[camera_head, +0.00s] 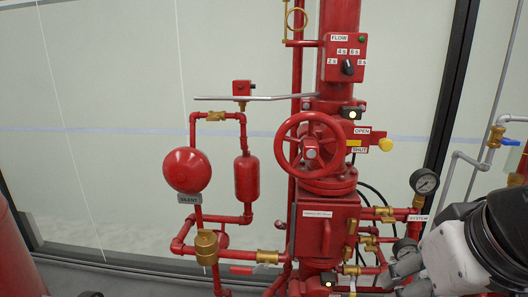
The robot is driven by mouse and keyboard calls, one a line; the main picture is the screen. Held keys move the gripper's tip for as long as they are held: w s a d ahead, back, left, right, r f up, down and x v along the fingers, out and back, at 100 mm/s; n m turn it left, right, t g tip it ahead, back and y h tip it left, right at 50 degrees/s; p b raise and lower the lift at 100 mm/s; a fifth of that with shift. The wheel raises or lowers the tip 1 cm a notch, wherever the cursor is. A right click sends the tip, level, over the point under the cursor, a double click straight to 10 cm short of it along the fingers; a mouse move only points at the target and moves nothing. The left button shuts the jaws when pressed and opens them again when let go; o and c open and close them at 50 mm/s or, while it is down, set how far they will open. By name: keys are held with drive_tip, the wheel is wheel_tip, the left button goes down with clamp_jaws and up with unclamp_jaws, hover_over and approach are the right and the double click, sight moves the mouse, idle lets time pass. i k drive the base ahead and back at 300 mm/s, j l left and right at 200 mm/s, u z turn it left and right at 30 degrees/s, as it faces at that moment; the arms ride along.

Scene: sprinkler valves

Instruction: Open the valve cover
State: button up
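A red box-shaped valve body (322,228) stands low on the main red pipe, right of centre. My gripper (398,270) shows as grey parts at the lower right, right of the box and apart from the cover handle in the picture. My white and black arm fills the corner behind it. The fingertips are small and unclear, so I cannot tell whether they are open or shut.
A red handwheel (311,142) sits above the box, with a yellow knob (385,145) at its right. A gauge (425,181) and brass-fitted pipes (385,212) lie between the box and my arm. A red bell (187,170) and thin pipes stand at left.

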sight(321, 231)
drive_tip(key=k+j+z, duration=0.2)
drive_tip(key=k+z, duration=0.5)
drive_tip(key=k+j, duration=0.05)
